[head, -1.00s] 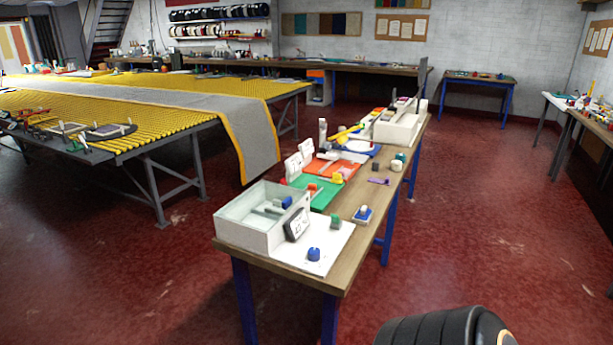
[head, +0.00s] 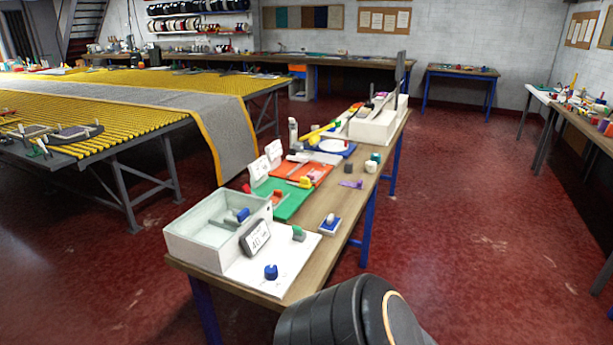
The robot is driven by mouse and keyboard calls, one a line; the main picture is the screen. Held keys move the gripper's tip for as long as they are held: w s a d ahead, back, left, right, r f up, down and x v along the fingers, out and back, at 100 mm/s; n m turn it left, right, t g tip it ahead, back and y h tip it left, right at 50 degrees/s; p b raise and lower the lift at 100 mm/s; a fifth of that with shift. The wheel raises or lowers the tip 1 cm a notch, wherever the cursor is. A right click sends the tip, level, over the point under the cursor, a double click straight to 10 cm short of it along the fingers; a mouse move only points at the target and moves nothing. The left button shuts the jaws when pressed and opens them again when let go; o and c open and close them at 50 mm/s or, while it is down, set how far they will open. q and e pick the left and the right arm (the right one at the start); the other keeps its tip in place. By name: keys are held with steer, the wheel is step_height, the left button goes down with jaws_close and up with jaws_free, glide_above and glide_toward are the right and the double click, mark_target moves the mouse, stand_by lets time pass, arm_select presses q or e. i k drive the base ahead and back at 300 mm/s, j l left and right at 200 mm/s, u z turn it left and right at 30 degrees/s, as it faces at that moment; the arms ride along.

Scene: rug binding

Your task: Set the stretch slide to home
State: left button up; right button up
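A white open-topped box (head: 185,240) stands at the near end of the narrow workbench. Inside it is a grey bar with a blue piece (head: 241,215), which may be the stretch slide; I cannot tell for sure. A small display (head: 256,238) leans at the box's right front corner. A blue knob (head: 271,272) sits on the white sheet (head: 285,277) beside the box. A black rounded part of my arm shows at the bottom edge. Neither gripper is in view.
The wooden workbench (head: 345,207) carries a green mat (head: 285,203), an orange mat (head: 316,173) and a white block fixture (head: 372,128) at its far end. A large yellow slatted table (head: 95,140) with a grey runner stands left.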

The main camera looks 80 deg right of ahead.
mark_target(305, 183)
steer(key=k+l, duration=0.15)
steer(key=l, duration=0.3)
steer(key=k+l, duration=0.15)
steer(key=l, duration=0.3)
steer(key=k+l, duration=0.15)
steer(key=l, duration=0.3)
steer(key=k+l, duration=0.15)
steer(key=l, duration=0.3)
steer(key=k+l, duration=0.15)
steer(key=l, duration=0.3)
steer(key=k+l, duration=0.15)
steer(key=l, duration=0.3)
steer(key=k+l, duration=0.15)
steer(key=l, duration=0.25)
steer(key=k+l, duration=0.2)
steer(key=l, duration=0.25)
